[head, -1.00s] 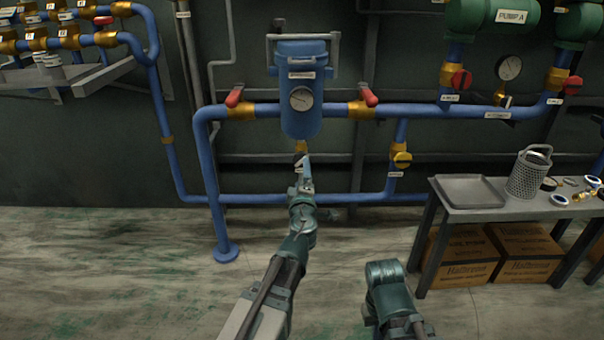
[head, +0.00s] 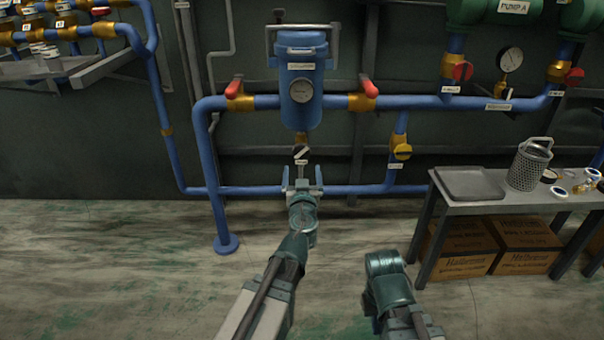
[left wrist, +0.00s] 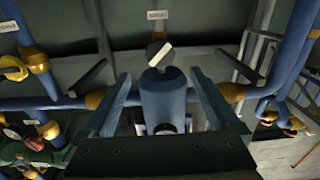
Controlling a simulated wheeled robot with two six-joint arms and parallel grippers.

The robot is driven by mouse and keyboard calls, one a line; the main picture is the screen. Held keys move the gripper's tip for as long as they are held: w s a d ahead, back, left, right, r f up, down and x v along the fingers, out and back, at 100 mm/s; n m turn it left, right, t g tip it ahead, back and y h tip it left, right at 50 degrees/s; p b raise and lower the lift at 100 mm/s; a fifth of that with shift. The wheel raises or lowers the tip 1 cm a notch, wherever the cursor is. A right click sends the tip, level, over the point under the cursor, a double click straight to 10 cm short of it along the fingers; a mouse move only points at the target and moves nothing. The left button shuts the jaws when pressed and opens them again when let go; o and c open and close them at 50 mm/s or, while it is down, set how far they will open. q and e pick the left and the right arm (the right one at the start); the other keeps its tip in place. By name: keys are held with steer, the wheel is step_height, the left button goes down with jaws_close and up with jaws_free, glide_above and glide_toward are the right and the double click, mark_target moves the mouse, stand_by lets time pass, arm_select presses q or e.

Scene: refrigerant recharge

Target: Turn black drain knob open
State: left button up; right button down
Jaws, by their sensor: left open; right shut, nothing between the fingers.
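The black drain knob (head: 301,152) has a pale diagonal bar across its face. It sits below the brass fitting under the blue filter vessel (head: 301,85). No contact with the knob is visible. My right arm is low at centre right; its fingers are hidden.
Blue pipes (head: 420,103) with red-handled valves (head: 369,88) flank the vessel. A yellow valve (head: 402,151) is right of the knob. A bench (head: 455,205) with a tray and perforated basket stands at right, boxes beneath. The floor in front is clear.

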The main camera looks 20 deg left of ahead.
mark_target(302, 152)
arm_select(q)
steer(key=shift+x, duration=4.75)
steer(key=shift+s, duration=0.1)
steer(key=c, duration=1.4)
steer(key=shift+n, duration=1.1)
steer(key=shift+c, duration=0.2)
steer(key=shift+n, duration=1.1)
steer(key=shift+n, duration=1.1)
